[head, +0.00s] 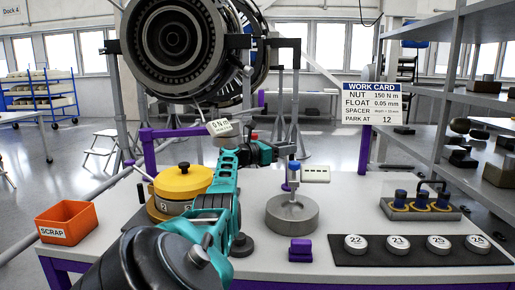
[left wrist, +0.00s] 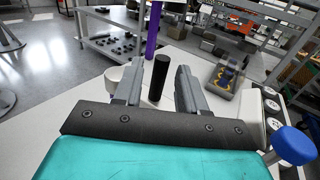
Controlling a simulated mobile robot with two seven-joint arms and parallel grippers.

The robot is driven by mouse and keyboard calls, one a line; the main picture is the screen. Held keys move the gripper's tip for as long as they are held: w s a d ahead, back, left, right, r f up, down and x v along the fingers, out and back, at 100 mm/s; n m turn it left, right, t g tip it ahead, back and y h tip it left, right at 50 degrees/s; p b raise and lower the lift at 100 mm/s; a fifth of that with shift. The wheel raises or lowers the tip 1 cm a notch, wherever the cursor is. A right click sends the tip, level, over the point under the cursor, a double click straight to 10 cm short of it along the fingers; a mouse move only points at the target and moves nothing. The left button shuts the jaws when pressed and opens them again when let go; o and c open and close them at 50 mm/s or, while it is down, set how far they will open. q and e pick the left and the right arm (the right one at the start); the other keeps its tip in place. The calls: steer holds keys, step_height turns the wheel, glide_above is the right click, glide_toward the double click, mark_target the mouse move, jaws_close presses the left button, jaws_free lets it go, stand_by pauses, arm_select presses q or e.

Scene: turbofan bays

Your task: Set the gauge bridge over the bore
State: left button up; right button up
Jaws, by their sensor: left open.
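A grey round block (head: 292,214) stands on the bench, with an upright metal post and a blue knob (head: 294,166) above it. A small white plate with dark marks (head: 316,174) is beside the knob. I cannot tell which part is the gauge bridge, and the bore's opening is not clear. My left gripper (head: 277,150) is behind and a little left of the knob. In the left wrist view its fingers (left wrist: 155,85) are open, with an upright black cylinder (left wrist: 160,78) showing between them, apart from both. The blue knob (left wrist: 293,145) is at lower right there. My right gripper is not in view.
A yellow drum (head: 183,182) and an orange scrap bin (head: 67,222) are at left. A purple block (head: 300,250) is in front. A black mat (head: 338,253) with several numbered discs and a tray (head: 420,212) with blue-topped parts are at right. The engine hangs behind.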

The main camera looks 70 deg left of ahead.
arm_select(q)
steer(key=s, duration=1)
steer(key=shift+d+p, duration=0.4)
steer(key=shift+d, duration=0.05)
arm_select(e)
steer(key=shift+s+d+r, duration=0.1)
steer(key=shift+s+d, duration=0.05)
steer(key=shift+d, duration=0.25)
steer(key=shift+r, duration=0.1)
